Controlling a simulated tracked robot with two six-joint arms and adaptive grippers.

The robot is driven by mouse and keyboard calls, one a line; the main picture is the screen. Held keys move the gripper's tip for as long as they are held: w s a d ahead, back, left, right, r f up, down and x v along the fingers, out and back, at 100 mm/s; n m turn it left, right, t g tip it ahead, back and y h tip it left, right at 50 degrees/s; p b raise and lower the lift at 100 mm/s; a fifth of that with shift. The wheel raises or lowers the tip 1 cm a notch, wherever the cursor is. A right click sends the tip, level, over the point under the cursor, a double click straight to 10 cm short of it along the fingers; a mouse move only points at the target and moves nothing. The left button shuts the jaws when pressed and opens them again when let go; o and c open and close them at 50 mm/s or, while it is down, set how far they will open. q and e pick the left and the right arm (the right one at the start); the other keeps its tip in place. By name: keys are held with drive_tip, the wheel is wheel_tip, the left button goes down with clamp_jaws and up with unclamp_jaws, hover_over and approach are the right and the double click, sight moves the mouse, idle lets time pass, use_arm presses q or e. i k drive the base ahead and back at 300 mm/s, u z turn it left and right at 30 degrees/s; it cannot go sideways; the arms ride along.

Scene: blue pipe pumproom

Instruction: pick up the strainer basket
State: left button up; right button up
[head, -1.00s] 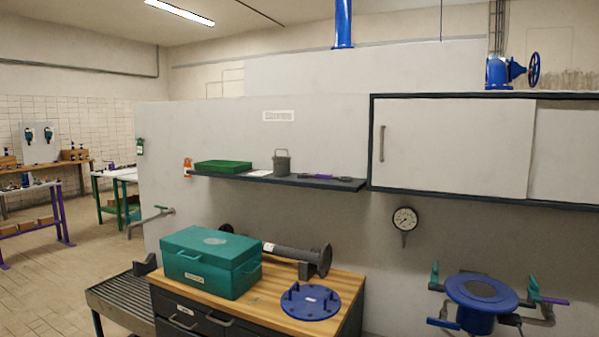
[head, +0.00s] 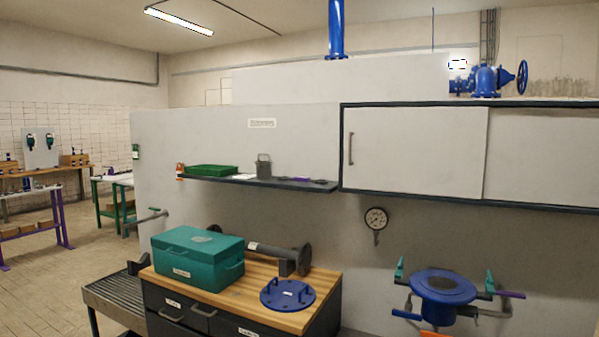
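The strainer basket (head: 263,169) looks like a small dark grey cylinder with a thin bail handle on top. It stands upright on the dark wall shelf (head: 290,183), near the middle of the shelf. A green tray (head: 213,170) is to its left and a small flat item with a purple part (head: 301,179) lies to its right. The front of the basket is unobstructed.
Below the shelf, a wood-topped cabinet (head: 254,273) holds a teal toolbox (head: 197,258), a grey flanged pipe (head: 275,252) and a blue flange (head: 287,294). A sliding-door wall cabinet (head: 418,150), gauge (head: 376,219) and blue vessel with handles (head: 441,286) are to the right.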

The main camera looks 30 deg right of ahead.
sight(263, 167)
drive_tip(key=z, duration=0.25)
drive_tip(key=i, duration=1)
drive_tip(key=u, duration=0.05)
